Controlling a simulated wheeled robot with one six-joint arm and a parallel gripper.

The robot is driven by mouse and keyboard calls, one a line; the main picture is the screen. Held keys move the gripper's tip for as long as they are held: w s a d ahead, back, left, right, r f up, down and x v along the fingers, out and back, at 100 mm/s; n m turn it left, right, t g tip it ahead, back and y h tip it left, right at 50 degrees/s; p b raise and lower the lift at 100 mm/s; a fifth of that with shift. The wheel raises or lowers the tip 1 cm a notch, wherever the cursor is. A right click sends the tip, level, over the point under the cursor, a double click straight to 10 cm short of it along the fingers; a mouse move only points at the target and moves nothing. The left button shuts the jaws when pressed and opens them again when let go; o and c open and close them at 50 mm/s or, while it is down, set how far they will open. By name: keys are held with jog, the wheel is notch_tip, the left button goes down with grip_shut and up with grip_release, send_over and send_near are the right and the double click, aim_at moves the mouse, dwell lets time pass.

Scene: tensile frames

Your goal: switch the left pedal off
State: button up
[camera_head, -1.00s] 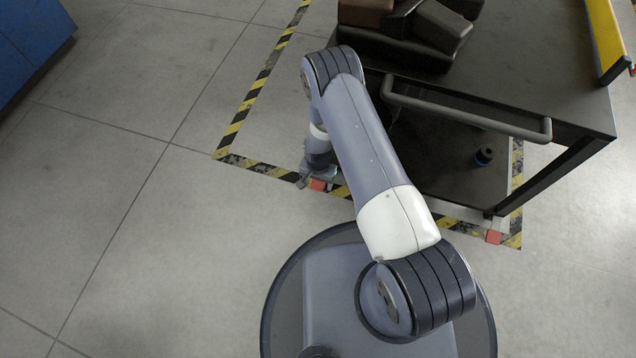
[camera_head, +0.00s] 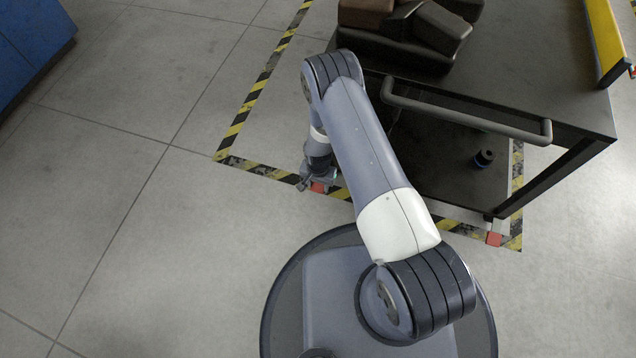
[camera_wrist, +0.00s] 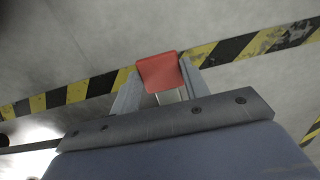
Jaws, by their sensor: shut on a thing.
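The left pedal (camera_head: 318,187) is a small red plate low at the cart's near left corner, just above the striped floor tape. In the wrist view the red pedal (camera_wrist: 158,73) sits between the two grey fingers of my gripper (camera_wrist: 160,80). My gripper is shut on the pedal, with a finger against each side. In the head view my gripper (camera_head: 312,182) is small and partly overlaps the pedal. The pedal's mount and the wheel under it are mostly hidden.
The dark cart (camera_head: 540,85) has a grey handle bar (camera_head: 465,115) and brown and dark blocks (camera_head: 440,28) on top. A second red pedal (camera_head: 493,239) is at its near right corner. A black round object (camera_head: 484,158) stands on the lower shelf. The floor to the left is clear.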

aim_at(318, 185)
jog(key=shift+c, duration=0.9)
jog(key=shift+w+r+g+b, duration=0.2)
jog(key=shift+r+g+b, duration=0.25)
jog(key=shift+g, duration=0.25)
jog(key=o, duration=1.4)
jog(key=shift+d, duration=0.1)
notch_tip(318, 185, up, 10)
jog(key=p, duration=0.4)
